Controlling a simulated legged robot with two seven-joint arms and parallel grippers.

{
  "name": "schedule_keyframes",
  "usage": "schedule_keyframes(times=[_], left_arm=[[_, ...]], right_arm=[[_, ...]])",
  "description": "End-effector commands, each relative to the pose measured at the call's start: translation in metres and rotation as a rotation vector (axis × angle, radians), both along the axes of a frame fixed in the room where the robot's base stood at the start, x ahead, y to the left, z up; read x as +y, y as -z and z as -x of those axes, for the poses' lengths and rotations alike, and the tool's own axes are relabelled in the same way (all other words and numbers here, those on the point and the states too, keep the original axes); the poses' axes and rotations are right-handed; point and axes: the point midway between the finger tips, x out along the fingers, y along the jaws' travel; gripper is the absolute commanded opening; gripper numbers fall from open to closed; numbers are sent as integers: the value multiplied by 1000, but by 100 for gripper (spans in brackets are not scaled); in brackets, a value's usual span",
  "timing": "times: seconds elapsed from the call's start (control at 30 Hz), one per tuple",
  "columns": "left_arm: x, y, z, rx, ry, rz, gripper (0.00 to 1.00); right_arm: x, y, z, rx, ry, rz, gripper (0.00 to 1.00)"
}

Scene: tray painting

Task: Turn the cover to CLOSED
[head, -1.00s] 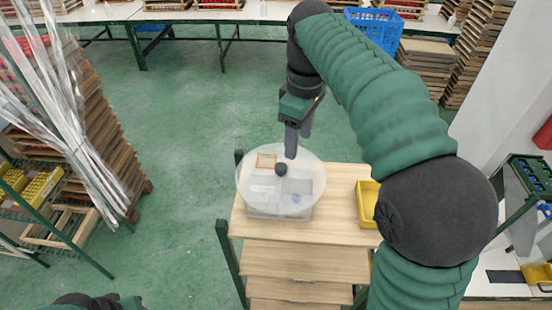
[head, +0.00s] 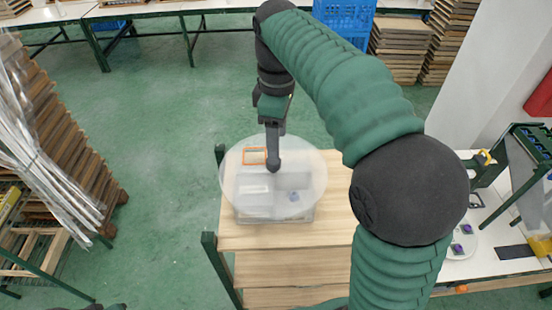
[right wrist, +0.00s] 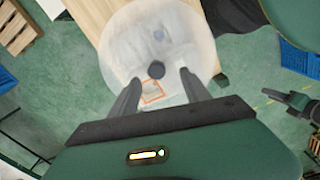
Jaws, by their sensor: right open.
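An orange square outline (head: 254,156) shows on or through the disc; I can read no CLOSED mark.
A rack of stacked wooden trays (head: 62,150) and clear plastic strips stand at the left. A white table (head: 476,262) with small purple items is at the right. Green floor is open behind and left of the table. My right arm hides the table's right side.

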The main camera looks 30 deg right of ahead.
Motion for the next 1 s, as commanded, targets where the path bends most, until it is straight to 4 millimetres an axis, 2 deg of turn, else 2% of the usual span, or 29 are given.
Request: schedule_keyframes(times=[0.1,0.3,0.43,0.67,1.0], left_arm=[[0,-4,0,0,0,0,36],[0,-9,0,-1,0,0,36],[0,-9,0,0,0,0,36],[0,-9,0,0,0,0,36],[0,-9,0,0,0,0,36]], right_arm=[[1,29,1,6,0,0,55],[2,64,1,1,0,0,55],[2,73,2,-3,0,1,55],[1,75,-1,-1,0,0,55],[1,74,0,-2,1,2,11]])
